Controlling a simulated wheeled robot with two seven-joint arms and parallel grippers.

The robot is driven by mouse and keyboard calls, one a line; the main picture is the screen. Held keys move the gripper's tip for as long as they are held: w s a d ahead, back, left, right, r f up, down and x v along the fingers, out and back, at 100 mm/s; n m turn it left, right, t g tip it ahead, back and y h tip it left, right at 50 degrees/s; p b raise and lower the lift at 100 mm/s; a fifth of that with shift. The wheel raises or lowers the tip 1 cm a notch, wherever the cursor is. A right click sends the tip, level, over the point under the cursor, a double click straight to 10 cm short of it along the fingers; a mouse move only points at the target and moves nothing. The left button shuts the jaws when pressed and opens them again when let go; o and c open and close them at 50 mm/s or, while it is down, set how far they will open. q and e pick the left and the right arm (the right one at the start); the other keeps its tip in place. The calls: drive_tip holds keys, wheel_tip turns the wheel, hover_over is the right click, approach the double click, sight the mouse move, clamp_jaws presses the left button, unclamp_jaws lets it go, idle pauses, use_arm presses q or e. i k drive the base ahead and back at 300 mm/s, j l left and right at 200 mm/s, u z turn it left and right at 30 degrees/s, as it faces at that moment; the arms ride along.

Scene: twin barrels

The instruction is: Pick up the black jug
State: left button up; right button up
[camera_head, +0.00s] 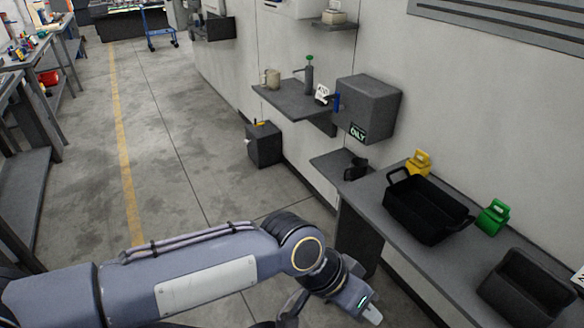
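A small black jug (356,169) stands upright on a low grey shelf (331,160) against the wall, right of centre in the head view. My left gripper (370,312) is at the bottom edge of the picture, in front of the grey bench and well apart from the jug. It is partly cut off, so I cannot tell whether it is open or shut. I see nothing held in it. My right gripper is not in view.
The grey bench (392,226) bears a black crate (428,222), a black bin (524,288), a yellow item (418,163) and a green item (493,217). A grey box (367,105) hangs above the jug. A beige jug (272,79) stands on another shelf.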

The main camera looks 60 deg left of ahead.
sight(358, 170)
drive_tip(key=u, duration=1.45)
drive_tip(key=i+j+z, duration=0.15)
drive_tip(key=i+j, duration=0.2)
drive_tip(key=i+j+z, duration=0.1)
drive_tip(key=i+j, duration=0.2)
drive_tip(key=j, duration=0.15)
drive_tip(key=i+j+z, duration=0.15)
drive_tip(key=i+j, duration=0.2)
drive_tip(key=i+j+z, duration=0.15)
drive_tip(key=j, duration=0.45)
drive_tip(key=i+j+z, duration=0.1)
drive_tip(key=i+j, duration=0.25)
drive_tip(key=j, duration=0.15)
drive_tip(key=i+j+z, duration=0.15)
drive_tip(key=j, duration=0.4)
drive_tip(key=i+j+z, duration=0.15)
drive_tip(key=i+j, duration=0.15)
drive_tip(key=j, duration=0.25)
drive_tip(key=i+j+z, duration=0.1)
drive_tip(key=j, duration=0.5)
drive_tip(key=i, duration=0.1)
